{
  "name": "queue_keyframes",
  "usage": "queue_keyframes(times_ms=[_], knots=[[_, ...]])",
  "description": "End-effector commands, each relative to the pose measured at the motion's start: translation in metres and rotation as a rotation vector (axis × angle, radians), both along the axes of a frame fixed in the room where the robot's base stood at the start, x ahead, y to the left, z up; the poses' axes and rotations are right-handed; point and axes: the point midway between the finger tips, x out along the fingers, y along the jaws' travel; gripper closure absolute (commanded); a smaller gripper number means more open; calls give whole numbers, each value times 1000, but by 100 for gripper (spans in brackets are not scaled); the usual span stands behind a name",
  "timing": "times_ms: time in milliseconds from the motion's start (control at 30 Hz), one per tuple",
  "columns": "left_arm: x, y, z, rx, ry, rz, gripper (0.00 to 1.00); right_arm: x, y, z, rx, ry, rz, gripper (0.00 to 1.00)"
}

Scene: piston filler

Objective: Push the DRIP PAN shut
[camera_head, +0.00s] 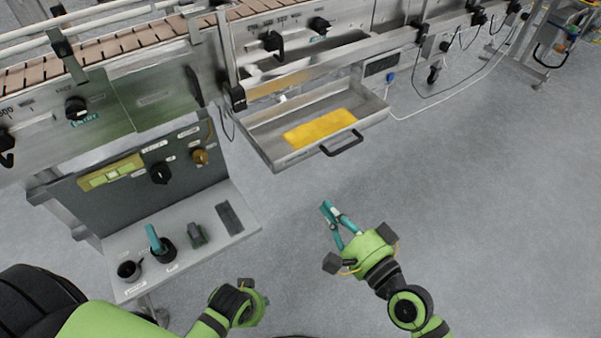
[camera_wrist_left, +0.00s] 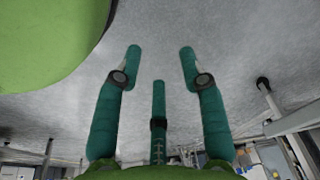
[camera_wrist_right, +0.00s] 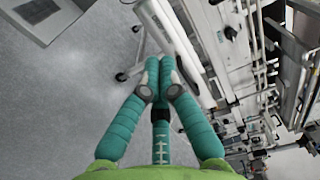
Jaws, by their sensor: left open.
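The drip pan (camera_head: 300,154) is a shallow steel tray with a yellow patch inside, at the upper middle of the head view. It is pulled out from under the machine. Its black bar handle (camera_head: 343,143) is on the front face. My right gripper (camera_head: 328,208) is in front of and below the handle, apart from it. It also shows in the right wrist view (camera_wrist_right: 160,65), with its teal fingers together and nothing between them. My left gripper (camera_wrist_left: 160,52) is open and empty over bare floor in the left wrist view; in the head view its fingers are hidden.
A control stand with knobs and a grey shelf (camera_head: 190,250) is left of the pan. The conveyor machine (camera_head: 150,45) runs along the back. A white cable (camera_head: 435,103) lies right of the pan. The floor (camera_head: 480,220) in front and to the right is clear.

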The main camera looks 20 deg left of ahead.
Motion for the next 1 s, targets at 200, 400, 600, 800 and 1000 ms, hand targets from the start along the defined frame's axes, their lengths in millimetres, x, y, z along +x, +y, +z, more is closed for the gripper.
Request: queue_keyframes(times_ms=[200,400,600,800,1000], knots=[[-1,0,-1,0,1,0,59,22,28,3,1,-3,1,100],[1,0,2,0,-2,0,59,48,63,2,0,-4,3,100],[4,0,14,-1,-12,2,59,70,91,1,-4,-3,4,100],[6,0,24,-2,-16,3,59,82,105,1,-4,-4,4,100],[6,0,26,-1,-17,3,59,83,108,1,-6,-3,4,100]])
